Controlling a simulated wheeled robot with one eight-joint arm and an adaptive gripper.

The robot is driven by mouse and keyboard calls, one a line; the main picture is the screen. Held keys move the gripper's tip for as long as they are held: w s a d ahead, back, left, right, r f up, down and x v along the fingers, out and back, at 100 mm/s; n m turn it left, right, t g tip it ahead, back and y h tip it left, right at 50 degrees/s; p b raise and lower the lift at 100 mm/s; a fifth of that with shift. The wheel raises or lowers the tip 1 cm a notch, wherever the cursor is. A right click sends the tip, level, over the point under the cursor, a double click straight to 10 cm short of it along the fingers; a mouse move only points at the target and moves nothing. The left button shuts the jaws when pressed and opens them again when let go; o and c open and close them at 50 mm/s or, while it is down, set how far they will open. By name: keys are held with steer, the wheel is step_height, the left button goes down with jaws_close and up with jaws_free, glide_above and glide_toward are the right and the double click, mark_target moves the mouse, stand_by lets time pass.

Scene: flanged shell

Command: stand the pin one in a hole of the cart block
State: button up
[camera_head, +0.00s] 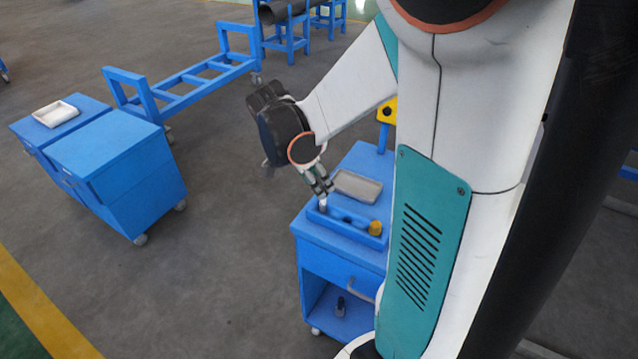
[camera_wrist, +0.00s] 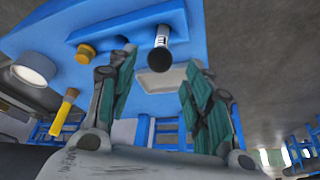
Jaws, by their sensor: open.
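The blue cart block (camera_head: 350,221) lies along the front of the blue cart's top; it also shows in the wrist view (camera_wrist: 125,29). A dark pin with a white label band (camera_wrist: 160,45) appears to stand upright at the block's right end in the wrist view. In the head view a small pale part of it (camera_head: 323,206) shows below my fingers, at the block's left end. My gripper (camera_head: 328,194) is above that end, with its fingers apart (camera_wrist: 155,95) and the pin beyond their tips. The pin's lower end and hole are not clearly visible.
A yellow round piece (camera_head: 375,228) sits at the block's other end. A grey shallow tray (camera_head: 357,187) lies behind the block. A small dark bottle-like object (camera_head: 340,306) stands on the cart's lower shelf. Blue cabinets (camera_head: 115,160) stand left, across open floor.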

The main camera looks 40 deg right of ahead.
steer(key=v, duration=0.9)
steer(key=shift+r, duration=0.25)
steer(key=shift+s, duration=0.15)
steer(key=s+a+n+t+y, duration=0.2)
steer(key=s+a+n+t, duration=0.2)
steer(key=a+n, duration=0.4)
steer(key=s+a+r+n+t+y, duration=0.1)
steer(key=s+a+n+t+y, duration=0.1)
steer(key=a+n, duration=0.6)
steer(key=shift+s+n+t, duration=0.9)
steer(key=shift+s+n, duration=0.25)
steer(key=shift+n, duration=0.95)
steer(key=shift+r, duration=0.15)
